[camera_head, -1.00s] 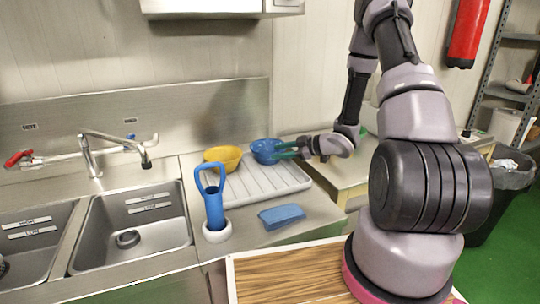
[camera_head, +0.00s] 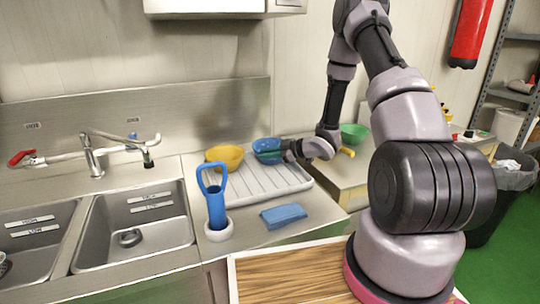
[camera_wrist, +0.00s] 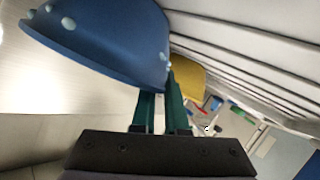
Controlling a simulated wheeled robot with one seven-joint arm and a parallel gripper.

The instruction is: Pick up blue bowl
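The blue bowl (camera_head: 266,144) is at the back right of the ribbed drainboard in the head view, beside the yellow bowl (camera_head: 224,155). In the wrist view the blue bowl (camera_wrist: 110,40) fills the upper left, with pale drops on its surface. My gripper (camera_head: 270,156) reaches it from the right. In the wrist view its green fingers (camera_wrist: 160,95) are close together, with the bowl's wall between them near the tips. The left fingertip is hidden behind the bowl. I cannot tell whether the bowl touches the drainboard.
The white ribbed drainboard (camera_head: 262,184) lies beside the sink (camera_head: 133,228). A green bowl (camera_head: 354,133) is on the side table (camera_head: 340,176).

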